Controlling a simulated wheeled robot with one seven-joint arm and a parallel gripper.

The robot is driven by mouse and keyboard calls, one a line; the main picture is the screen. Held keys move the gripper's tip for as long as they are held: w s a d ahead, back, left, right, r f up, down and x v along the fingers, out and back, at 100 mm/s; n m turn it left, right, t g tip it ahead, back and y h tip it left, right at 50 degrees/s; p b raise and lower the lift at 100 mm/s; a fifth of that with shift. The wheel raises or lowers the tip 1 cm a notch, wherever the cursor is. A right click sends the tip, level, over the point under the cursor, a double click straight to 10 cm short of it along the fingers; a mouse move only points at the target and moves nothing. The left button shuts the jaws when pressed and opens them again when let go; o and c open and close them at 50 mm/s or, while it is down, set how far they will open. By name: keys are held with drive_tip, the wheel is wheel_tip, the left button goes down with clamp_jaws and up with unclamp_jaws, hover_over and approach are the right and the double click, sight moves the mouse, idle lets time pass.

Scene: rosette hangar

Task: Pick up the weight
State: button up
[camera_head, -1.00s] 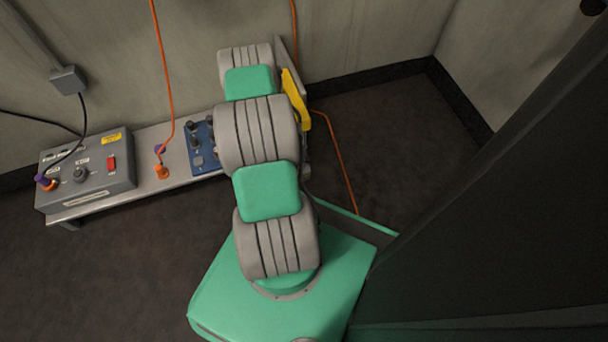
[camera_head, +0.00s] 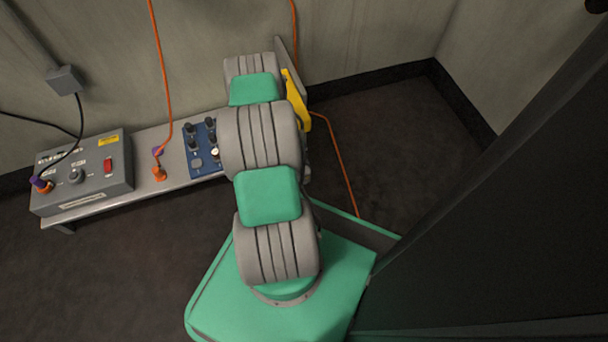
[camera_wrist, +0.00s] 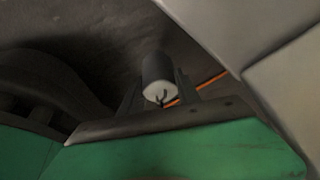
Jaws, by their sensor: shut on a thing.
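The weight (camera_wrist: 157,70) is a small dark cylinder with a pale end face and a small dark hook on it, seen in the wrist view. My gripper (camera_wrist: 157,92) has its two dark fingers on either side of it and is shut on it. Dark floor shows behind the weight; I cannot tell how far away it is. In the head view my arm hides both the gripper and the weight.
A low grey bench (camera_head: 133,153) runs along the wall. It bears a grey control box (camera_head: 85,172) and a blue panel with knobs (camera_head: 200,153). Orange cables (camera_head: 163,75) hang there. A yellow piece (camera_head: 296,99) shows beside my arm. Floor at right is open.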

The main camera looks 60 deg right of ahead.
sight(305, 172)
clamp_jaws()
drive_tip(key=shift+r, duration=0.1)
idle(0.3)
wheel_tip(305, 172, up, 3)
drive_tip(key=shift+r+p, duration=0.15)
drive_tip(key=shift+p, duration=1.05)
drive_tip(key=shift+w+a+r, duration=0.2)
drive_tip(key=shift+w, duration=0.05)
drive_tip(key=w+a+p, duration=0.4)
drive_tip(key=w+a, duration=0.8)
drive_tip(key=shift+w+a+f, duration=0.2)
drive_tip(key=shift+a+f, duration=0.05)
